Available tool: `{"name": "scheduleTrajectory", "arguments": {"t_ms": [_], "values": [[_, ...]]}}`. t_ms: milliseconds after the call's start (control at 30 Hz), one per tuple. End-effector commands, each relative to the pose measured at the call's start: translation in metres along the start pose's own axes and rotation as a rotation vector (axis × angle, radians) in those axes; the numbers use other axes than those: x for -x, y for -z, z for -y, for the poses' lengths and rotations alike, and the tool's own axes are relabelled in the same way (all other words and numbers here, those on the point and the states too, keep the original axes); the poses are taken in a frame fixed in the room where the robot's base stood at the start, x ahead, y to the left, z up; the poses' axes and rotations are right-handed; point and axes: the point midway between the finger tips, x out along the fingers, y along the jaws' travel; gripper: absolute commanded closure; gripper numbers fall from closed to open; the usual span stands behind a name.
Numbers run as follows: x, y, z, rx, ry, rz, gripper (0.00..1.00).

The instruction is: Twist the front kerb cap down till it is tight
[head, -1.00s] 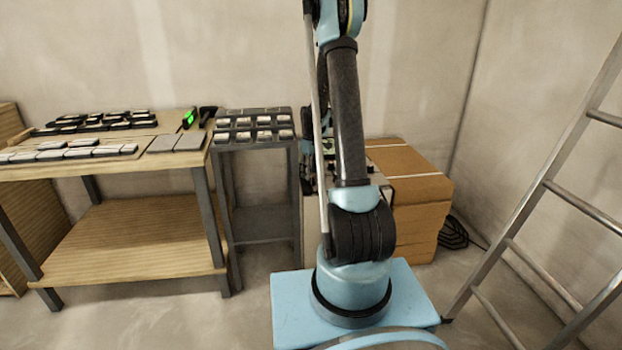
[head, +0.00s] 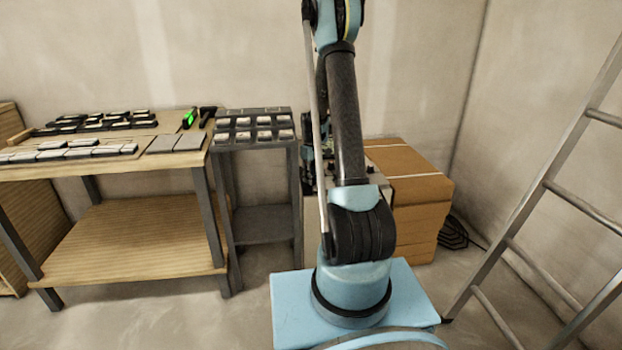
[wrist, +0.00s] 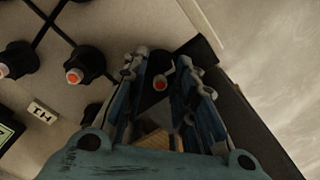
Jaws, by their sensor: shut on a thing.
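In the wrist view, my gripper (wrist: 160,70) has its two blue-sided fingers on either side of a dark cap with an orange-red centre, the front kerb cap (wrist: 159,83). It is shut on this cap, which sits beside a dark kerb edge (wrist: 240,112). The fingers hide the cap's sides, and I cannot tell how tight it is. In the head view, my own arm hides the gripper and the cap.
In the wrist view, two more dark caps with orange centres stand to the left, one nearer (wrist: 88,64) and one at the frame edge (wrist: 18,62). In the head view, a ladder (head: 548,185) stands right and a workbench (head: 130,240) left.

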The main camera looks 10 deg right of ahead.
Motion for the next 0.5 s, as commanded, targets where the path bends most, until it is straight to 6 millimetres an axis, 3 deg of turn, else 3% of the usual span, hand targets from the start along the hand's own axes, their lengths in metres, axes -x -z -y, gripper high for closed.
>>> {"name": "scheduleTrajectory", "arguments": {"t_ms": [267, 500], "values": [[0.0001, -0.0001, -0.0006, -0.066, -0.001, 0.0, 0.98], [0.0002, -0.0001, -0.0008, -0.23, -0.001, 0.0, 0.98]]}}
